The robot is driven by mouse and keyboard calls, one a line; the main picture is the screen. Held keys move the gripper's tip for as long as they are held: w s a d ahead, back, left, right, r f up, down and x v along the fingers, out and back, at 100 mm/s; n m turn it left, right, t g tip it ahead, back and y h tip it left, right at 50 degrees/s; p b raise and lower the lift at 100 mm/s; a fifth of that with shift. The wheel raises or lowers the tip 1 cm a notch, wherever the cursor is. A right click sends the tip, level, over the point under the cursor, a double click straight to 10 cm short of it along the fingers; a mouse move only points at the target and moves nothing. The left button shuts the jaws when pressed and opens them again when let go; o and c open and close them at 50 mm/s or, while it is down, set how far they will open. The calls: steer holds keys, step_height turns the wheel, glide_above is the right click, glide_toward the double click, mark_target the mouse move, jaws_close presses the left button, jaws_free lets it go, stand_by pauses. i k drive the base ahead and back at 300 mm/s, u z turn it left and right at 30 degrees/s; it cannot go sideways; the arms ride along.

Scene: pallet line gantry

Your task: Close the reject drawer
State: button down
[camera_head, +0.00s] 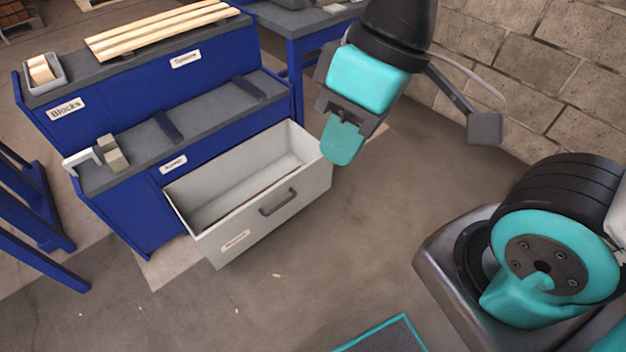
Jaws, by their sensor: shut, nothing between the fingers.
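The reject drawer (297,202) is a light grey box pulled well out of the blue cabinet (122,222). Its inside looks empty. Its front panel has a dark bar handle (278,202) and a small label at the lower left. My gripper (342,150) points downward at the drawer's right front corner, with its teal fingers shut and nothing in them. In the picture it lies just right of the front panel's upper right end. I cannot tell whether it touches the panel.
Pale wooden slats (160,28) lie on the cabinet's upper shelf, and a grey bin (43,75) with blocks stands at its left. A wooden block (112,153) sits on the lower shelf. A block wall (530,80) stands at the right. The floor before the drawer is mostly clear.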

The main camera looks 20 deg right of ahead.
mark_target(205, 194)
steer(key=u, duration=0.5)
steer(key=i, duration=1)
